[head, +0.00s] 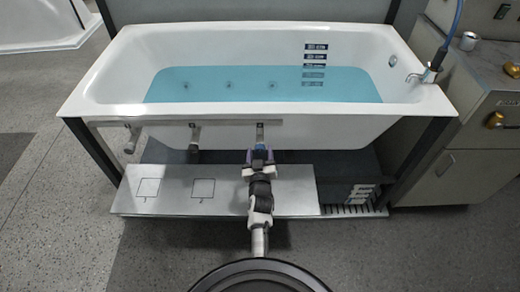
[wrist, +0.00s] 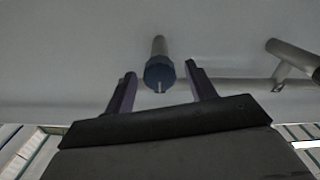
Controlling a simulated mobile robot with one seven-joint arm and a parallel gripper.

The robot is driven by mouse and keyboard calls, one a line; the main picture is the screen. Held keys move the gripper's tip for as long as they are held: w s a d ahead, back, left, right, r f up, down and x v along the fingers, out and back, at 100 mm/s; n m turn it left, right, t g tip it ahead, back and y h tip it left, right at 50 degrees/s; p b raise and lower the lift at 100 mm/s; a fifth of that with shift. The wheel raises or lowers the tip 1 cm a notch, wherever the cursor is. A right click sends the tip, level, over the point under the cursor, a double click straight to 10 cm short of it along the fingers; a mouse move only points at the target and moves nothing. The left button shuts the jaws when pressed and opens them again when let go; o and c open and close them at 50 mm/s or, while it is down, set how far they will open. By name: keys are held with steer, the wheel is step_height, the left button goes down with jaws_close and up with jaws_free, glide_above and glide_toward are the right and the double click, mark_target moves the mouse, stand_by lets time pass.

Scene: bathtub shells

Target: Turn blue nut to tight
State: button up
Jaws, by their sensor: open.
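The blue nut (wrist: 159,73) sits on the end of a grey stub pipe, seen in the middle of the wrist view. In the head view the nut (head: 261,146) shows as a small blue patch under the rail, partly hidden by my gripper. My gripper (wrist: 160,84) is open. Its two purple fingers stand left and right of the nut, with a gap on each side. I cannot tell from these views how deep the nut lies between the fingers. A pale mark or slot shows on the nut's lower face.
A metal rail (head: 200,122) with two other stub pipes (head: 194,137) runs along the tub front. A bathtub (head: 110,88) with blue water stands behind. A low metal shelf (head: 225,200) with marked squares lies below. A cabinet (head: 465,177) stands right. Floor at left is clear.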

steer(key=shift+c, duration=0.2)
steer(key=c, duration=0.9)
steer(key=shift+m, duration=0.3)
steer(key=m, duration=0.3)
steer(key=shift+r+m, duration=0.1)
steer(key=shift+m, duration=0.3)
steer(key=m, duration=0.4)
steer(key=shift+d, duration=0.1)
steer(key=m, duration=0.5)
steer(key=shift+b, duration=0.3)
steer(key=shift+m, duration=2.3)
